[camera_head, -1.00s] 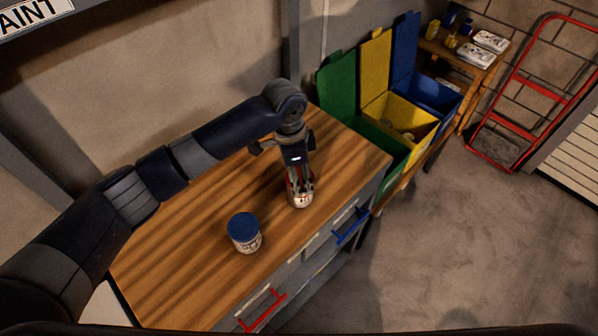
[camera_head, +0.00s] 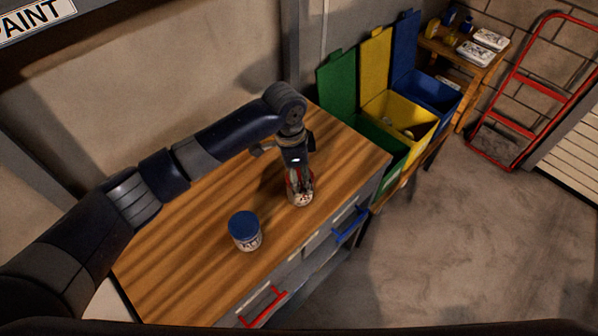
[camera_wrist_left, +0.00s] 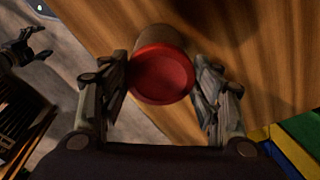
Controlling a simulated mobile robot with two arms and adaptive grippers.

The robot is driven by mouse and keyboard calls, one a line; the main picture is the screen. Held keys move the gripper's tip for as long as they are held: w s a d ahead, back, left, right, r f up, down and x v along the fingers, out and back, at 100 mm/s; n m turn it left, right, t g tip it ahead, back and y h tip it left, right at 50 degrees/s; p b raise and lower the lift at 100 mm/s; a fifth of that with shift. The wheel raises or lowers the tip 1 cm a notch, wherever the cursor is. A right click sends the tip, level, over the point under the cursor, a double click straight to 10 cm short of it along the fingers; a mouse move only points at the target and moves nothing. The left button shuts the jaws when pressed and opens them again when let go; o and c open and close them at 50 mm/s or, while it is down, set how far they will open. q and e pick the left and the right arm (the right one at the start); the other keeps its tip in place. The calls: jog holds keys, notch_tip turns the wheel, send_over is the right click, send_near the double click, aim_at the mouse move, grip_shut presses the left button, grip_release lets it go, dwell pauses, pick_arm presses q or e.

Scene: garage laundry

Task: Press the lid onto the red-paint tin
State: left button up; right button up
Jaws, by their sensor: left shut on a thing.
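The red-paint tin (camera_head: 301,199) stands upright on the wooden worktop (camera_head: 190,250), near its front edge. The red lid (camera_wrist_left: 163,77) is at the tin's top, between the fingers of my left gripper (camera_head: 299,184). My left gripper points down and is shut on the lid. In the left wrist view, the tin's side (camera_wrist_left: 158,35) shows behind the lid. I cannot tell whether the lid is fully seated, since the fingers hide the rim. A dark gripper-like part, probably my right gripper (camera_wrist_left: 24,47), shows at the upper left of the wrist view, its jaw state unclear.
A white tin with a blue lid (camera_head: 245,231) stands on the worktop to the left. Green, yellow (camera_head: 398,118) and blue bins with raised lids stand beyond the right end. The worktop's left half is mostly clear.

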pick_arm(q)
jog(key=o, duration=0.8)
jog(key=o, duration=0.5)
jog(key=shift+r, duration=0.1)
jog(key=shift+r+p, duration=3.45)
jog(key=shift+p, duration=0.3)
